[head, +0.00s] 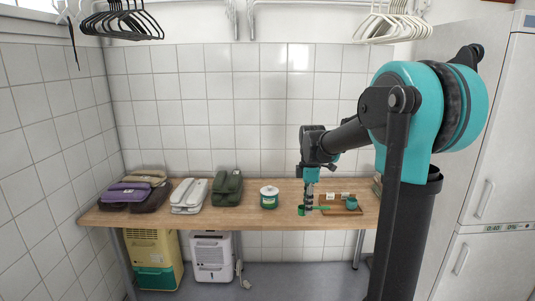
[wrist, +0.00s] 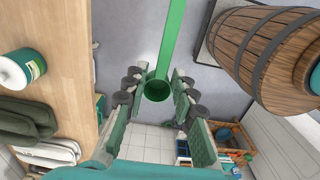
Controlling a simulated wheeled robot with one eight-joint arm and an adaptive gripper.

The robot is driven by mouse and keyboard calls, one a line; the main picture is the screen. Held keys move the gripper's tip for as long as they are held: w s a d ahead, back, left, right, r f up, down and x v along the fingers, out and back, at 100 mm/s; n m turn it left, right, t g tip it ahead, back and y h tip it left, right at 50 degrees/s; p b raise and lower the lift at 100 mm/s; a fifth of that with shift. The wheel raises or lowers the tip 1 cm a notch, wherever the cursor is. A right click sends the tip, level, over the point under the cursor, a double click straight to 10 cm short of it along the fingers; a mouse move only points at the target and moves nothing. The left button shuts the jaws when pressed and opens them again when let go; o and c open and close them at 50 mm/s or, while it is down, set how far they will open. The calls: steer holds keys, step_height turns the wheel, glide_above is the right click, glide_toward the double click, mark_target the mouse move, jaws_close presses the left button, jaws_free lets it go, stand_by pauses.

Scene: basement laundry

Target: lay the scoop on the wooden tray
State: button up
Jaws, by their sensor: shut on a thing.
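The green scoop (head: 302,210) is at my gripper (head: 310,204), near the front right of the table. In the wrist view the scoop's round cup (wrist: 157,89) shows between the two fingers of my gripper (wrist: 157,97), and its long green handle runs to the top edge. My gripper is shut on the scoop. The wooden tray (head: 327,211) lies on the table just right of and behind the gripper, partly hidden by the scoop's handle. The tray bears small pale items (head: 338,195) and a teal container (head: 351,203). I cannot tell the scoop's exact height.
A white-lidded jar (head: 269,196) with a green label stands left of the gripper on the wooden table (head: 240,216). Dark green (head: 228,188), white (head: 189,195) and purple-brown (head: 135,192) bundles lie further left. A wooden barrel (wrist: 265,45) shows in the wrist view.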

steer(key=w+d+f+m, duration=0.1)
steer(key=d+f+m, duration=0.1)
steer(key=f+m, duration=0.7)
steer(key=w+d+f+m, duration=0.2)
steer(key=f+m, duration=0.6)
steer(key=f, duration=0.6)
steer(key=shift+w+d+f+m, duration=0.2)
steer(key=shift+d+f+m, duration=0.15)
steer(key=shift+d+m, duration=0.1)
